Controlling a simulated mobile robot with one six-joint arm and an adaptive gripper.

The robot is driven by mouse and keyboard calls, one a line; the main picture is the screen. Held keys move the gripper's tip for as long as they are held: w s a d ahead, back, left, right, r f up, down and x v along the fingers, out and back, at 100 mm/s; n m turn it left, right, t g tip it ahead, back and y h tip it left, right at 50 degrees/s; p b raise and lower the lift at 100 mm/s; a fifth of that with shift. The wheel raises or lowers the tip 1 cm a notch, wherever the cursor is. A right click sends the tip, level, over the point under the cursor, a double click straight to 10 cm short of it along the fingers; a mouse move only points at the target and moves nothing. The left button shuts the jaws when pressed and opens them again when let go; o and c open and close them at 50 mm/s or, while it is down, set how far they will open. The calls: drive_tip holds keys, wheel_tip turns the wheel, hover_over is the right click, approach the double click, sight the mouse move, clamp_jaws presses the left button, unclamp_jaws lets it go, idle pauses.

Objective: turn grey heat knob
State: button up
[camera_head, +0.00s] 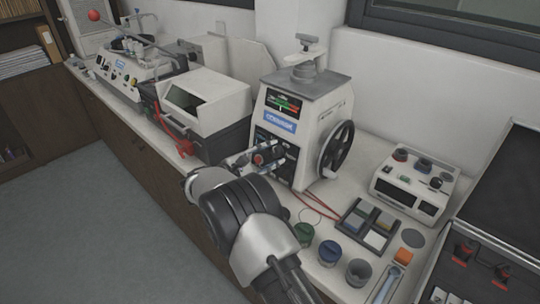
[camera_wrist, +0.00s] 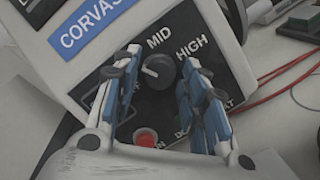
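The grey heat knob (camera_wrist: 160,72) sits on the black front panel of the mounting press (camera_head: 290,115). Its white pointer mark faces left in the wrist view; the printed words MID and HIGH show above and to the upper right. My gripper (camera_wrist: 158,62) is open, with one blue-padded finger on each side of the knob. Gaps show between the fingers and the knob; how deep the tips reach is hard to tell. The left finger covers the panel left of the knob. In the head view my gripper (camera_head: 262,153) is at the panel and hides much of it.
A red button (camera_wrist: 146,137) lies below the knob between the fingers. A black handwheel (camera_head: 335,150) is on the press's right side. A white control box (camera_head: 413,187), a sample tray (camera_head: 368,225) and several small cups stand to the right. Red cables run across the bench.

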drive_tip(key=shift+o, duration=0.6)
drive_tip(key=v, duration=1.2)
